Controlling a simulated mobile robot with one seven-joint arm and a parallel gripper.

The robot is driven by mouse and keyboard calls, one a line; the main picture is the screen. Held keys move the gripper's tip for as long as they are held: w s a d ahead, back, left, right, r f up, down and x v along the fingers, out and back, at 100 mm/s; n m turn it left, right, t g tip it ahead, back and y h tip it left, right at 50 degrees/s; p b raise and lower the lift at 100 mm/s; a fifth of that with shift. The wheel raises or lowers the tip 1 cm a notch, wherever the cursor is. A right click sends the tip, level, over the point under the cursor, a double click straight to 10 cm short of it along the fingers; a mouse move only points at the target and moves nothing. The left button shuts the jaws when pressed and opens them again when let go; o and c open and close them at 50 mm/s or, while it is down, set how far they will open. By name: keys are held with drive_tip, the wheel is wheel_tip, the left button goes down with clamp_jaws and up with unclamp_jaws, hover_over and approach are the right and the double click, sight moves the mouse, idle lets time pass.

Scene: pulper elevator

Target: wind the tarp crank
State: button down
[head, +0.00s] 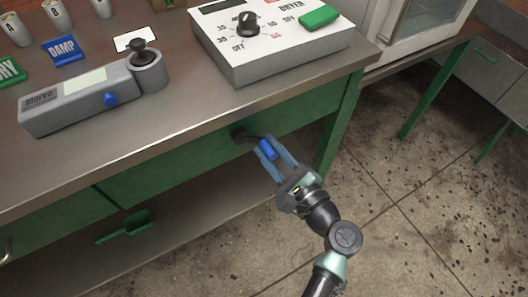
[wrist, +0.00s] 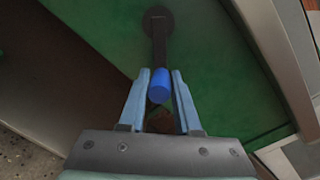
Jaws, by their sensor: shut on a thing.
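The crank is on the green front of the bench, below the worktop. Its dark hub and arm (head: 243,136) stick out from the panel, and it ends in a blue handle (head: 268,149). My gripper (head: 269,153) is at the handle, with one finger on each side of it, shut on it. In the wrist view the blue handle (wrist: 159,87) sits between my fingertips (wrist: 159,88), and the dark crank arm (wrist: 159,45) runs up to a round hub on the green panel. No tarp shows in either view.
On the worktop (head: 180,120) stand a dryer box (head: 270,40) with a dial, a grey moisture meter (head: 85,98), a blue DAMP block (head: 63,50) and several cups. A green scoop (head: 124,229) lies on the shelf below. Open floor (head: 420,220) lies to the right.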

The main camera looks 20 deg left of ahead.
sight(270, 146)
drive_tip(key=n, duration=0.1)
drive_tip(key=r+n, duration=0.1)
drive_tip(key=n, duration=0.1)
drive_tip(key=w+d+r+n, duration=0.1)
wheel_tip(270, 146, up, 2)
drive_tip(key=n, duration=0.3)
drive_tip(key=shift+w+n+h+b, duration=0.1)
drive_tip(key=shift+n+h+b, duration=0.2)
drive_tip(key=shift+n, duration=0.1)
drive_tip(key=r+n, duration=0.1)
drive_tip(key=n+b, duration=0.1)
drive_tip(key=n, duration=0.1)
drive_tip(key=shift+a+r+t, duration=0.1)
drive_tip(key=shift+r+t, duration=0.2)
drive_tip(key=shift+r, duration=0.05)
drive_tip(key=shift+s+a+r+n+b, duration=0.1)
drive_tip(key=shift+s+r+n+b, duration=0.15)
drive_tip(key=shift+n, duration=0.4)
drive_tip(key=shift+s+a+r+n+b, duration=0.15)
drive_tip(key=shift+r+n, duration=0.25)
drive_tip(key=shift+n, duration=0.3)
drive_tip(key=shift+s+a+r+n+b, duration=0.1)
drive_tip(key=shift+r+n+b, duration=0.15)
drive_tip(key=shift+n, duration=0.4)
drive_tip(key=shift+r, duration=0.1)
drive_tip(key=c, duration=0.6)
unclamp_jaws()
drive_tip(key=shift+r, duration=0.15)
